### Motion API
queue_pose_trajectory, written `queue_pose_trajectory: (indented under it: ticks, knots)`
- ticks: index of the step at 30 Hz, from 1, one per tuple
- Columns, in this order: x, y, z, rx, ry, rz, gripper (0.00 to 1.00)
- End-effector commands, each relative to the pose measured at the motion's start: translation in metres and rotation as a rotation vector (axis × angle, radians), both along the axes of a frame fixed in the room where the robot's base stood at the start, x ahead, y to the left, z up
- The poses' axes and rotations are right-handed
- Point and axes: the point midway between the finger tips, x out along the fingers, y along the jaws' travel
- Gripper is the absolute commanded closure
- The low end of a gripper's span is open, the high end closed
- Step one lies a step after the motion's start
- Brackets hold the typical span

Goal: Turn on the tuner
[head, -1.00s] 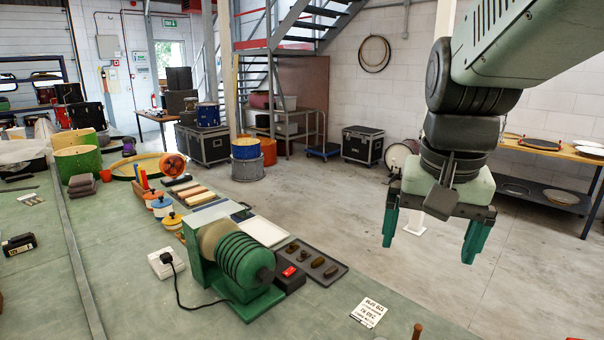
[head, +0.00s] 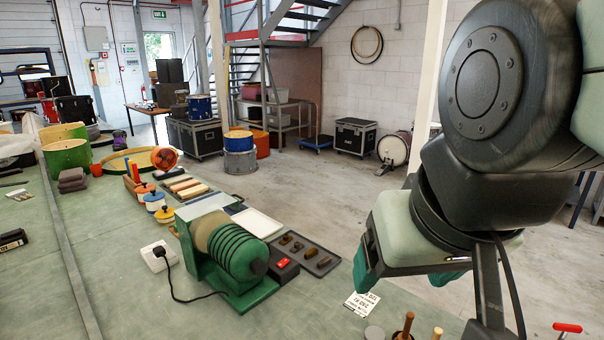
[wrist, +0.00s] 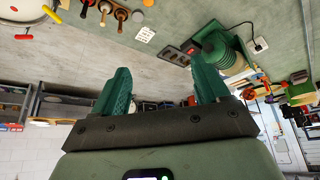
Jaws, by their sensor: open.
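I cannot tell for sure which thing is the tuner. In the head view a black box (head: 288,273) with a red rocker switch (head: 281,262) sits against a green motor-like machine (head: 240,255) with a ribbed drum. The switch's position is too small to read. A small black device (head: 13,240) with a pale label lies at the far left edge. My gripper (head: 408,281) is open and empty, above the bench's right side, right of the machine and apart from it. Its teal fingers also show in the wrist view (wrist: 163,76), with the green machine (wrist: 222,52) beyond them.
A black cable runs from the machine to a white socket (head: 158,256). A dark tray (head: 305,253) of small blocks lies right of it. A printed card (head: 361,304) and wooden-handled tools (head: 406,325) are near the front. Coloured pots (head: 154,202) stand behind. The bench's left-middle is clear.

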Motion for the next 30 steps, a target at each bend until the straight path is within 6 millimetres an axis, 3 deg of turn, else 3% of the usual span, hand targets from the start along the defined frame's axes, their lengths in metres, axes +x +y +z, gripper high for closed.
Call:
queue_pose_trajectory:
  ticks: [1,6,14,21,27,30]
  knots:
    - [0.006,0.000,-0.003,0.008,0.010,-0.009,0.34]
    - [0.041,-0.003,-0.022,0.061,0.052,-0.065,0.60]
    - [0.083,-0.047,-0.092,0.146,0.163,-0.296,1.00]
    - [0.095,-0.097,-0.168,0.176,0.254,-0.532,1.00]
    - [0.085,-0.136,-0.223,0.164,0.314,-0.700,1.00]
    - [0.078,-0.148,-0.241,0.154,0.334,-0.757,1.00]
